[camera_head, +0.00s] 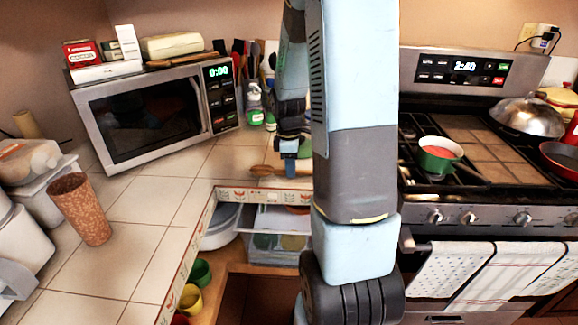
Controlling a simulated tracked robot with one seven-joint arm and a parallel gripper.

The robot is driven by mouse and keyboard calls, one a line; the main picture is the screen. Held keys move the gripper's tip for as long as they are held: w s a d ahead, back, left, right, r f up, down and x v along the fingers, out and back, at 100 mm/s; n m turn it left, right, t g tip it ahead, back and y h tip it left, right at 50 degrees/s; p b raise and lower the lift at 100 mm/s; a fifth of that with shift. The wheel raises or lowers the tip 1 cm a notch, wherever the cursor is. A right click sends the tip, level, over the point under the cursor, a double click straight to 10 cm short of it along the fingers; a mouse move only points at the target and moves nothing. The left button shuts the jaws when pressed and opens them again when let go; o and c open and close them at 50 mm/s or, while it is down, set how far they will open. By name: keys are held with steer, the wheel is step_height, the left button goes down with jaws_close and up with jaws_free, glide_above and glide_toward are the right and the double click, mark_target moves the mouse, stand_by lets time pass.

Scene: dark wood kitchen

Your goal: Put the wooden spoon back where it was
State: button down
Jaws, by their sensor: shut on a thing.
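The wooden spoon (267,170) shows in the head view at the counter's front edge, left of my arm. It lies roughly level, with one end pointing left. My gripper (290,166) points down and is shut on the spoon. I cannot tell whether the spoon touches the counter or hangs just above it. The spoon's right end is hidden behind my arm.
A microwave (150,115) stands at the back left, with boxes on top. Bottles (255,105) and utensils stand behind my gripper. A brown cup (80,208) stands on the tiled counter (150,200). The stove (460,195) holds a green pot (440,155). An open drawer or shelf lies below the counter edge.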

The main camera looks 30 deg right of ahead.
steer(key=shift+f, duration=0.3)
steer(key=c, duration=0.9)
jaws_free()
steer(key=r, duration=1.3)
steer(key=shift+w+a+r, duration=0.2)
steer(key=shift+r, duration=0.2)
